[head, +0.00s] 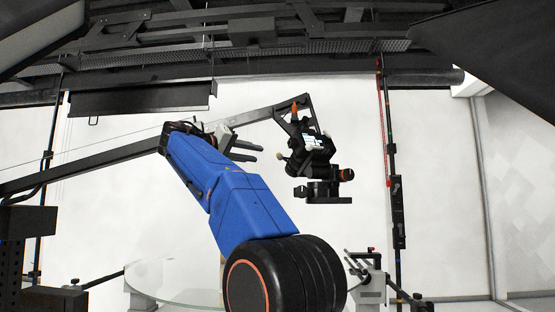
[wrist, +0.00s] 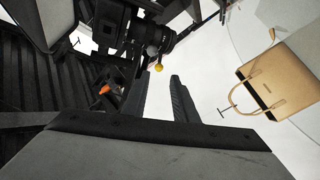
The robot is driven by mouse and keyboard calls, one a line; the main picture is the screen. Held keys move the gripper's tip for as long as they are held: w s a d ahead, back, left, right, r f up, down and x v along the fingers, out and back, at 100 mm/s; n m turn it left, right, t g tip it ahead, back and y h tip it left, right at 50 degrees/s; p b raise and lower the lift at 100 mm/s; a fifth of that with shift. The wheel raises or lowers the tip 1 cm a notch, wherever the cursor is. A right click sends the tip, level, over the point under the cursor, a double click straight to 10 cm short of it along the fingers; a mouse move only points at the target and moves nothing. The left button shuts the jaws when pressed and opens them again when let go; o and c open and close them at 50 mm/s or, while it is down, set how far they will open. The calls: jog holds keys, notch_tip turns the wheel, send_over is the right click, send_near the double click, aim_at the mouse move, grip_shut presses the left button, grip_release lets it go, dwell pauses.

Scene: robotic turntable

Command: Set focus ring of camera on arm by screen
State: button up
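The black camera (head: 313,150) hangs from the end of a dark support arm (head: 243,118), right of my gripper in the head view. A small lit screen (head: 314,141) shows on it. The camera (wrist: 138,28) is also at the top of the wrist view, with a yellow knob (wrist: 159,68) and an orange tip (wrist: 104,89). I cannot pick out the focus ring for certain among the dark parts. My gripper (head: 260,152) is open and empty, its fingers pointing toward the camera with a gap left. In the wrist view its two fingers (wrist: 160,85) stand apart, below the camera.
A round glass turntable (head: 175,284) lies below. A tan handbag (wrist: 275,82) shows at the right of the wrist view. A dark stand (head: 391,160) rises right of the camera. Dark trusses (head: 240,20) cross the top. White wall space lies behind.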

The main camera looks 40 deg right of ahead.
aim_at(279, 157)
jog(key=d, duration=1.2)
jog(key=shift+s+d, duration=0.1)
jog(key=shift+d, duration=0.15)
grip_shut()
